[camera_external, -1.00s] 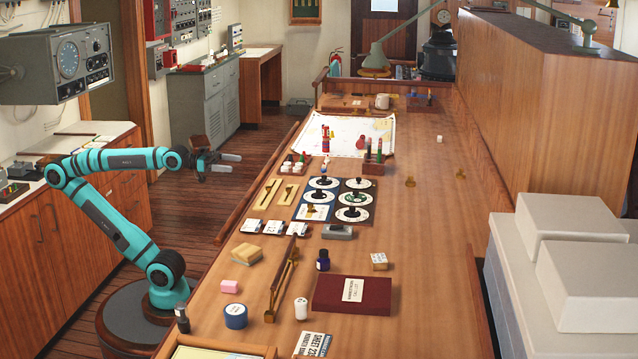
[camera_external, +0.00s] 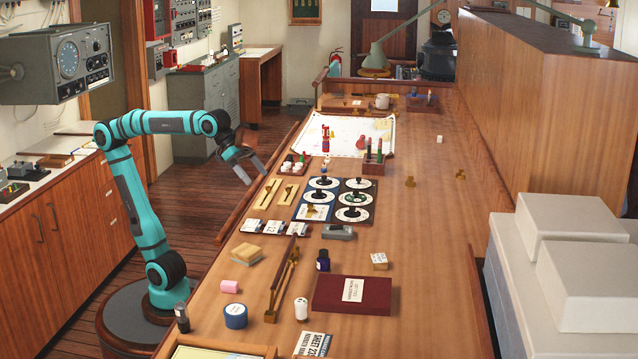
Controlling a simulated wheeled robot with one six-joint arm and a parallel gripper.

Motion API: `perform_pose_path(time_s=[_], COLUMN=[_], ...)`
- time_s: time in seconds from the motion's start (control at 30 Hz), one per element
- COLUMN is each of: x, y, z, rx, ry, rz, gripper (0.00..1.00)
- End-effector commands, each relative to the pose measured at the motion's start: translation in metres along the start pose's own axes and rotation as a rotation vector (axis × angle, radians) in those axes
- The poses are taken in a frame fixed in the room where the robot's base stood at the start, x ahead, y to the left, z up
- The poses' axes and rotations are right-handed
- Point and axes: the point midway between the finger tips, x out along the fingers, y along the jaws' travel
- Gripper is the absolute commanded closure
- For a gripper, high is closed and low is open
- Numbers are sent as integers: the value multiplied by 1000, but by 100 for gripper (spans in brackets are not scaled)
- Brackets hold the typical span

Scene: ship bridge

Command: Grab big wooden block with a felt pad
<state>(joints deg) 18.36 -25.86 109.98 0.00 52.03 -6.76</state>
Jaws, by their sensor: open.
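A wooden block (camera_external: 247,253) with a paler, yellowish top and a darker layer lies on the near left part of the long table; it looks like the big block with a felt pad, though the pad is hard to make out. A smaller wooden block (camera_external: 379,262) with a whitish top lies further right. My gripper (camera_external: 254,175) is open and empty, tilted downward near the table's left edge, beyond the big block and well apart from it.
White switch-like pieces (camera_external: 275,228) and a dial board (camera_external: 336,199) lie beyond the big block. The table's right side is mostly clear.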

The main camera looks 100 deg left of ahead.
Motion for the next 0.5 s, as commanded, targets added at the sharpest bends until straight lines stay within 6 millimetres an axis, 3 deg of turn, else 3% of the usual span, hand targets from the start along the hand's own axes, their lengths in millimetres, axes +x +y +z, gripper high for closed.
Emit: perform_pose_path(time_s=[0.2,0.5], x=[25,50], y=[50,124], z=[-22,-38], rx=[42,114], ry=[-219,-512], rz=[29,28], gripper=[9,9])
